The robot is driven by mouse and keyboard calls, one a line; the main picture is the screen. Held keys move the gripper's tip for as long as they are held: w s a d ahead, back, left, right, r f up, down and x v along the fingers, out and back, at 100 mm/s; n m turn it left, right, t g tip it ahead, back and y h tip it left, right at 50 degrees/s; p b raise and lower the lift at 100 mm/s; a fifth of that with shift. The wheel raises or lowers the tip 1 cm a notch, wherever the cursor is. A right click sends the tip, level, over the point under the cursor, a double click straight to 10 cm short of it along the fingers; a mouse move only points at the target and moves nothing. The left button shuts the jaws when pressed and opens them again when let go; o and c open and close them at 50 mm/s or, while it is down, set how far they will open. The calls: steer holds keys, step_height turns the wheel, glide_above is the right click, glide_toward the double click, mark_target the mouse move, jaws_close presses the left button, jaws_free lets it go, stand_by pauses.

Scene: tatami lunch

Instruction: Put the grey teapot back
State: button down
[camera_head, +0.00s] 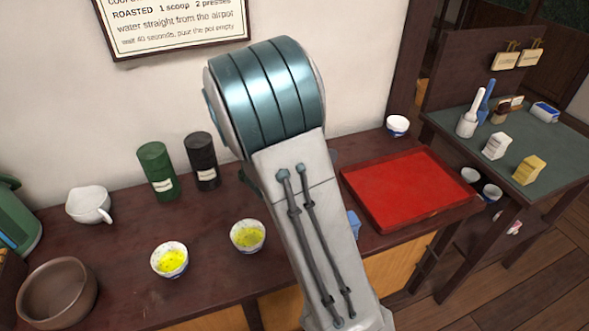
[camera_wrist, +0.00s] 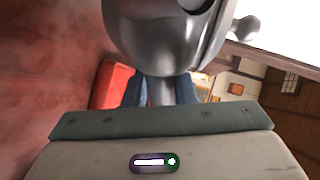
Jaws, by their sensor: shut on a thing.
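The grey teapot (camera_wrist: 165,35) fills the top middle of the wrist view, close to the camera, with a shiny rounded body and part of a dark opening at its upper right edge. My gripper (camera_wrist: 160,92) is shut on a grey stem-like part of the teapot, with a blue finger on each side. In the head view my own arm hides the teapot almost wholly. Only a small blue bit of my gripper (camera_head: 353,224) shows to the right of the arm, by the red tray (camera_head: 410,190). I cannot tell how high the teapot is above the counter.
Two bowls with yellow-green contents (camera_head: 169,260) (camera_head: 248,236) stand left of my arm. A green canister (camera_head: 157,171), a black canister (camera_head: 202,161), a white pouring bowl (camera_head: 89,204) and a brown bowl (camera_head: 57,293) stand farther left. The red tray looks empty. A small cup (camera_head: 397,126) stands behind it.

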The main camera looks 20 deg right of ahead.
steer(key=w+a+f, duration=0.2)
steer(key=a+f, duration=0.1)
steer(key=a, duration=0.1)
steer(key=shift+w+a, duration=0.1)
steer(key=shift+w, duration=0.3)
steer(key=shift+f+b, duration=0.35)
steer(key=shift+f, duration=1.7)
steer(key=shift+f, duration=0.2)
steer(key=c, duration=1.2)
jaws_free()
steer(key=shift+r, duration=0.15)
